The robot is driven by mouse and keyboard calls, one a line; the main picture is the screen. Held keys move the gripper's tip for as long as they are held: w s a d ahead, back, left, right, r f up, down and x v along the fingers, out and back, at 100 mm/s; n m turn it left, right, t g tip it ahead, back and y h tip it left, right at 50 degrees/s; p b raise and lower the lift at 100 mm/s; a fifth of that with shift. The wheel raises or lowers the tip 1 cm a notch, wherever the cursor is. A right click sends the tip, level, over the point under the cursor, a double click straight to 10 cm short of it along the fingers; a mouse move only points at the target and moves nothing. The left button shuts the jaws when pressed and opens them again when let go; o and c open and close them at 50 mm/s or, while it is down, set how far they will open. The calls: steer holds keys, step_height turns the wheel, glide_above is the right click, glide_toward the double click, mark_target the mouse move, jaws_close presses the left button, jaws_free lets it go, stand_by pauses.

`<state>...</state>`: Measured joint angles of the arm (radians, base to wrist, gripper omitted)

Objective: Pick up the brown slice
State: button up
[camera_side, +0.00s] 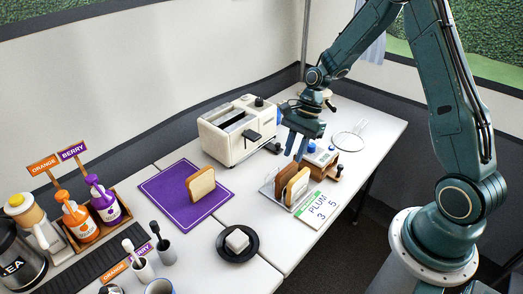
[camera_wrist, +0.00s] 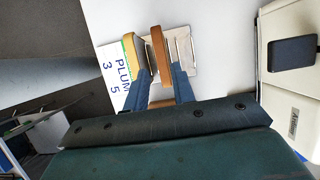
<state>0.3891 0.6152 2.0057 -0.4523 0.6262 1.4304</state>
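The brown slice (camera_side: 285,178) stands upright in a metal rack (camera_side: 267,187), beside a lighter tan slice (camera_side: 298,186). In the wrist view the brown slice (camera_wrist: 160,52) is a dark brown-orange edge to the right of the tan slice (camera_wrist: 134,56). My gripper (camera_side: 296,155) is open above the rack, pointing down. In the wrist view the fingers (camera_wrist: 162,72) lie on either side of the brown slice, the left one near the gap between the two slices. I cannot tell whether either finger touches it.
A cream toaster (camera_side: 226,138) stands behind the rack to the left. A PLUM 3 5 card (camera_side: 320,208) lies in front. A purple mat (camera_side: 165,207) holds another slice (camera_side: 201,185). A black plate (camera_side: 222,250) with a white block, bottles and a strainer (camera_side: 349,142) are around.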

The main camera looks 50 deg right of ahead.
mark_target(288, 167)
steer(key=shift+x, duration=0.85)
steer(key=shift+x, duration=2.65)
steer(key=shift+w, duration=0.1)
steer(key=shift+c, duration=0.4)
steer(key=c, duration=0.5)
